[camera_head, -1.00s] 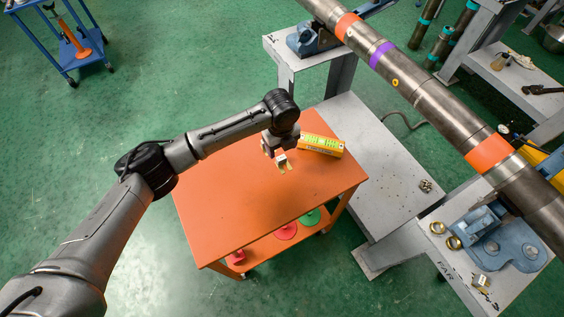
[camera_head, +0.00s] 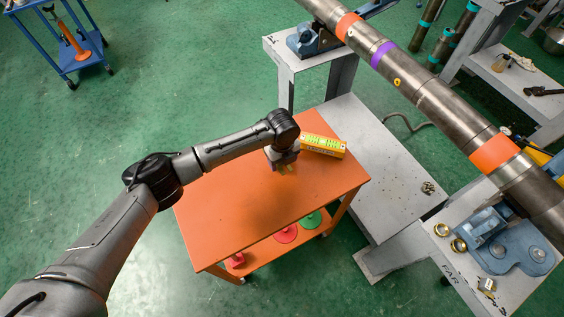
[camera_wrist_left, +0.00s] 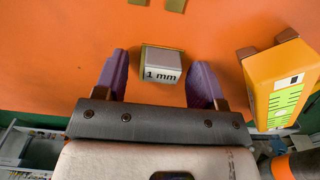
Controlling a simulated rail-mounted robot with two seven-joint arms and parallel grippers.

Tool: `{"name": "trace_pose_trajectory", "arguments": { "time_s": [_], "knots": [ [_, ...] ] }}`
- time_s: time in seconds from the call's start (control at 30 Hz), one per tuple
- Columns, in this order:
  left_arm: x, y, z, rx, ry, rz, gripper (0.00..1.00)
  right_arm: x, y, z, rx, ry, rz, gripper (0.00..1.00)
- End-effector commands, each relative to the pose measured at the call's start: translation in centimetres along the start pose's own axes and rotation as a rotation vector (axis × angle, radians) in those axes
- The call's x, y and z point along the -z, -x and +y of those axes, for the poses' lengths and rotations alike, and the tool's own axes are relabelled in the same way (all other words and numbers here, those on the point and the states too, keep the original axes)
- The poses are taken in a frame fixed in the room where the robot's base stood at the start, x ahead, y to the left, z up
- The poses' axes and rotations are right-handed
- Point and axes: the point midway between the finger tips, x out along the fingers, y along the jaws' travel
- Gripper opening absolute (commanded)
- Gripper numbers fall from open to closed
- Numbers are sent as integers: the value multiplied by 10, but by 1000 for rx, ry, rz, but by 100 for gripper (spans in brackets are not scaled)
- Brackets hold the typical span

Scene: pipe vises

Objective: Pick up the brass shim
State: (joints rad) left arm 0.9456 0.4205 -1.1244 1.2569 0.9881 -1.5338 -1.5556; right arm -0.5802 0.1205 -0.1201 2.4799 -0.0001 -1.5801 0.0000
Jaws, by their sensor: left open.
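In the left wrist view, a small block (camera_wrist_left: 162,66) labelled "1 mm", with a brass-coloured edge, lies on the orange table top (camera_wrist_left: 60,40). My left gripper (camera_wrist_left: 160,75) is open, with one purple-padded finger on each side of the block and a gap on both sides. In the head view, my left gripper (camera_head: 284,166) is low over the far part of the orange cart (camera_head: 235,205) and hides most of the block. Two brass-coloured pieces (camera_wrist_left: 175,5) show at the wrist view's top edge. My right gripper is not in view.
A yellow device with a green display (camera_head: 323,146) lies close to the left gripper; it also shows in the wrist view (camera_wrist_left: 280,85). A long pipe (camera_head: 435,100) crosses the right side above grey stands. The cart's near part is clear.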

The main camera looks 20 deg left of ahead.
Motion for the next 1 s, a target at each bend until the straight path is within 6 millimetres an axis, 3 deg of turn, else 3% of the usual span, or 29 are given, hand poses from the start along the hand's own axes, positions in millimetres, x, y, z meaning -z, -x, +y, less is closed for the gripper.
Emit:
{"name": "trace_pose_trajectory", "arguments": {
  "time_s": [0.1,0.63,1.0],
  "knots": [
    [0,1,0,0,0,0,62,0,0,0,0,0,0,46],
    [0,1,0,0,0,0,11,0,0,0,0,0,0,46],
    [0,6,0,1,0,0,10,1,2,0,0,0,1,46]
  ]
}}
